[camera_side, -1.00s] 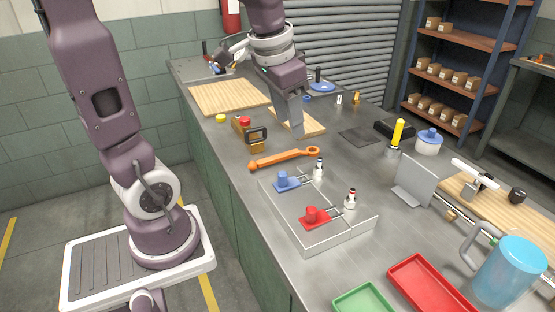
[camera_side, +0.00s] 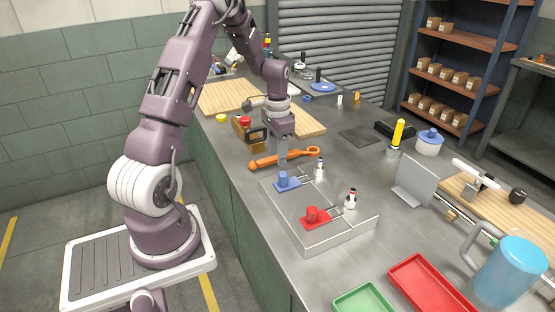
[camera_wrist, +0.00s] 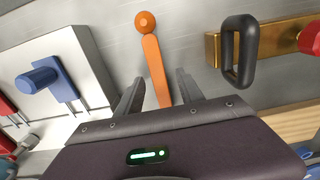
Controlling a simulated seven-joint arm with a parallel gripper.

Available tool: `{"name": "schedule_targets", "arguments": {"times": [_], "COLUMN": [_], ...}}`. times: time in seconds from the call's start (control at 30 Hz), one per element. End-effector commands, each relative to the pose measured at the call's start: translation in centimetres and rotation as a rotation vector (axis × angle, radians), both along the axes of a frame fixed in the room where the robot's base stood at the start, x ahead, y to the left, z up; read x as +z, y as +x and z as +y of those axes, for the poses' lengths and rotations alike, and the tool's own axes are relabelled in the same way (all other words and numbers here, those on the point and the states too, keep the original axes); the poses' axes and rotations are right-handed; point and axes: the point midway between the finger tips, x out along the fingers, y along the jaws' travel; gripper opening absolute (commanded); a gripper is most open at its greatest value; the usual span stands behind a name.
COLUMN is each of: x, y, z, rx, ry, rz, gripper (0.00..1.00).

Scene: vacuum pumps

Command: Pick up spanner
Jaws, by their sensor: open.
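The orange spanner (camera_side: 262,162) lies flat on the grey metal bench, its ring end (camera_side: 313,151) to the right and its round end to the left. My gripper (camera_side: 282,160) points down over the middle of the spanner in the side view. In the wrist view the spanner (camera_wrist: 154,68) runs between the two fingers of my gripper (camera_wrist: 158,88), with a gap on each side. The gripper is open. The spanner's ring end is hidden behind the gripper body in the wrist view. The side view does not show clearly how high the fingertips are.
A metal tray (camera_side: 345,238) holding blue (camera_side: 283,181) and red (camera_side: 313,217) pieces stands close in front of the spanner. A brass block with a black handle (camera_side: 256,136) stands just behind it. Wooden boards (camera_side: 220,96) lie farther back.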

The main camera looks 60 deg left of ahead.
Motion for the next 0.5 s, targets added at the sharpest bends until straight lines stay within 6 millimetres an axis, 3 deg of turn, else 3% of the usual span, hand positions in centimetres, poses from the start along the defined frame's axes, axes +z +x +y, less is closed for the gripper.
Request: {"name": "schedule_targets", "arguments": {"times": [0.1,0.3,0.5], "x": [0.04,0.06,0.07], "y": [0.00,0.00,0.00], "z": [-0.01,-0.02,-0.02], "rx": [0.000,0.000,0.001], "ry": [0.000,0.000,0.000], "rz": [0.000,0.000,0.000], "gripper": [0.41,0.01,0.00]}}
